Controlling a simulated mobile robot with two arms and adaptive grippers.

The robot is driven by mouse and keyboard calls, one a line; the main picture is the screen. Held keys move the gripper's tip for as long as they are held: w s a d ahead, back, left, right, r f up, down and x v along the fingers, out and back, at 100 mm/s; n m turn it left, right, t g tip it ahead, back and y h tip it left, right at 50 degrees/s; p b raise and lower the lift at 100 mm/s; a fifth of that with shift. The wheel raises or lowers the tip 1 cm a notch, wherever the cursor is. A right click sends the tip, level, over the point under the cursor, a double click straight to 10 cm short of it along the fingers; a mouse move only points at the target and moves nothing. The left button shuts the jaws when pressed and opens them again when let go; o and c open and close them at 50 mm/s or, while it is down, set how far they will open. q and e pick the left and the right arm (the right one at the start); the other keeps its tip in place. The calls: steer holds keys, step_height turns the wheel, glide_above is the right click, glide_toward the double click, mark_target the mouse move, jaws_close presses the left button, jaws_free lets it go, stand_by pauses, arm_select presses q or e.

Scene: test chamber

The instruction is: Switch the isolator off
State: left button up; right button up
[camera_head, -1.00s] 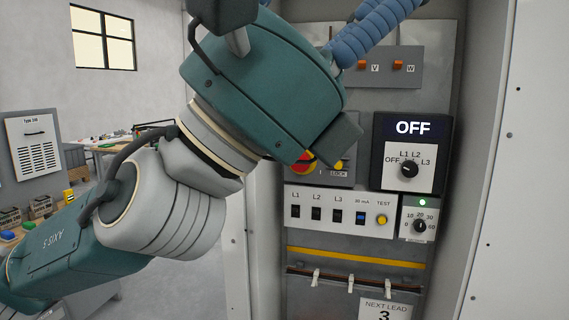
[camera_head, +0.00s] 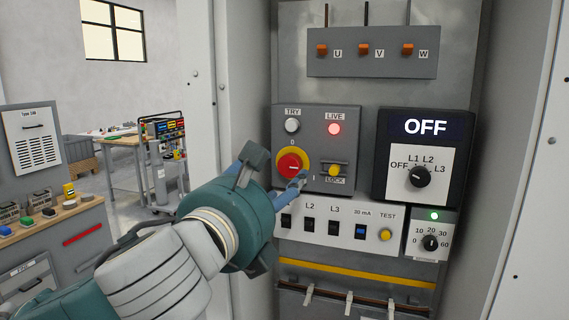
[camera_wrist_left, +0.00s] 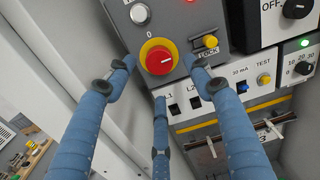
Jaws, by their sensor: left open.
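The isolator (camera_head: 289,164) is a red rotary knob on a yellow disc, set in a grey panel; it also shows in the left wrist view (camera_wrist_left: 160,60). Its white mark points right, towards the 1 side; the 0 is above. The LIVE lamp (camera_head: 334,129) above right glows red. My left gripper (camera_head: 276,172) is open at the knob. In the left wrist view its blue fingers (camera_wrist_left: 158,66) are spread, one left of the knob, one right and one below. I see no finger closed on the knob. My right gripper is not in view.
The yellow LOCK slider (camera_head: 334,170) sits just right of the knob, and the white TRY button (camera_head: 292,126) above it. The breaker strip (camera_head: 348,225) is close below. A display box (camera_head: 426,125) reading OFF is at right. Cabinet walls flank the panel.

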mark_target(288, 169)
arm_select(q)
steer(key=p+x, duration=0.1)
steer(key=x, duration=0.3)
steer(key=shift+w+d, duration=0.1)
steer(key=shift+w, duration=0.25)
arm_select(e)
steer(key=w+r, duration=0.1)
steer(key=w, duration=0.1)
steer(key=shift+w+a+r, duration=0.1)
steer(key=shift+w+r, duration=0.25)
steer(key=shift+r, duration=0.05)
arm_select(q)
steer(key=shift+c, duration=0.3)
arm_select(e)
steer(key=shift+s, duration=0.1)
arm_select(q)
steer(key=c, duration=1.1)
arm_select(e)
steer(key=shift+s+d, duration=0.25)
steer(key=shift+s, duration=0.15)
